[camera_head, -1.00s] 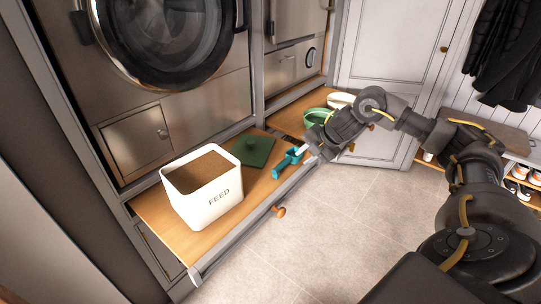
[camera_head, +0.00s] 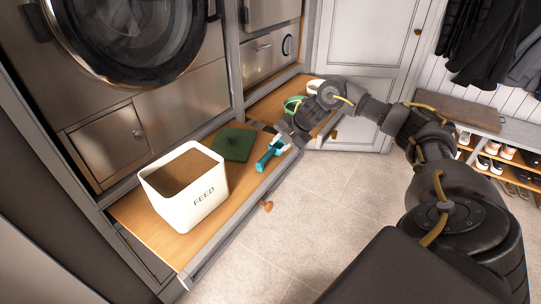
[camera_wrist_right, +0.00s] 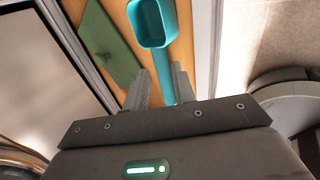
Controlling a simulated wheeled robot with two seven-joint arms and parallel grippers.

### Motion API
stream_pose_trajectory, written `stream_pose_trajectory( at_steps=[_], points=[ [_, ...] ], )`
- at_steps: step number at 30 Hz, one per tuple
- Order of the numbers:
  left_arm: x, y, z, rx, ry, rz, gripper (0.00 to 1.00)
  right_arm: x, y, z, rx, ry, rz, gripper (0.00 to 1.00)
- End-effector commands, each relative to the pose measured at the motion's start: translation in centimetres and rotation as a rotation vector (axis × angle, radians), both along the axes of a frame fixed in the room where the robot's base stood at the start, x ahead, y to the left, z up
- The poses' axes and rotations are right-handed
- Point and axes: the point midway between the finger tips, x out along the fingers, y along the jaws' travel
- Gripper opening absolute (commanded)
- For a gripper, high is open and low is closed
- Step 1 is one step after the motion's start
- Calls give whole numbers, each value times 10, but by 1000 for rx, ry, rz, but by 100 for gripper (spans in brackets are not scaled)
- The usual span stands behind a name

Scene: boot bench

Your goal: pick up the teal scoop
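The teal scoop (camera_head: 267,158) lies on the wooden drawer board beside the green lid, its bowl toward the feed bin. In the right wrist view the scoop's bowl (camera_wrist_right: 153,22) is at the top and its handle runs down toward the gripper. My right gripper (camera_head: 284,143) is at the handle end of the scoop. In the wrist view its two fingers (camera_wrist_right: 159,82) stand apart, with the handle between them, nearer the right finger. I cannot tell whether that finger touches it. My left gripper is not in view.
A white FEED bin (camera_head: 206,204) with brown contents stands on the pulled-out drawer board (camera_head: 147,228). A green lid (camera_head: 233,143) lies behind the scoop. Green and white bowls (camera_head: 293,103) sit farther back. The cabinet front rises behind; open tiled floor (camera_head: 318,210) lies in front.

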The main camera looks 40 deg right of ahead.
Motion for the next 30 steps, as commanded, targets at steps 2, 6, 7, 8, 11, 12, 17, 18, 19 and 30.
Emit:
stream_pose_trajectory(
  at_steps=[2, 6, 7, 8, 11, 12, 17, 18, 19, 30],
  points=[
    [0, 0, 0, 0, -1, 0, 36, 4, 1, -6, 2, 2, -2, 26],
    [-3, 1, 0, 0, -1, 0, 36, 15, 2, -24, 2, 3, -4, 26],
    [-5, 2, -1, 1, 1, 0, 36, 17, 2, -28, 2, 3, -3, 26],
    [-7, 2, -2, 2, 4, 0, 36, 20, 3, -32, 3, 2, -3, 26],
    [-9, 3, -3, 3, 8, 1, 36, 25, 4, -39, 1, 1, -2, 26],
    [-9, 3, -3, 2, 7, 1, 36, 26, 4, -41, 1, 1, -2, 26],
    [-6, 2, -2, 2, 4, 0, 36, 27, 5, -42, 0, 0, -2, 26],
    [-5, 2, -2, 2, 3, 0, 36, 27, 5, -43, 0, 0, -2, 26],
    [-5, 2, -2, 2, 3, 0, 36, 27, 5, -42, 0, 0, -2, 26],
    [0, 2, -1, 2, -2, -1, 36, 27, 5, -42, 0, 0, -2, 0]
  ],
)
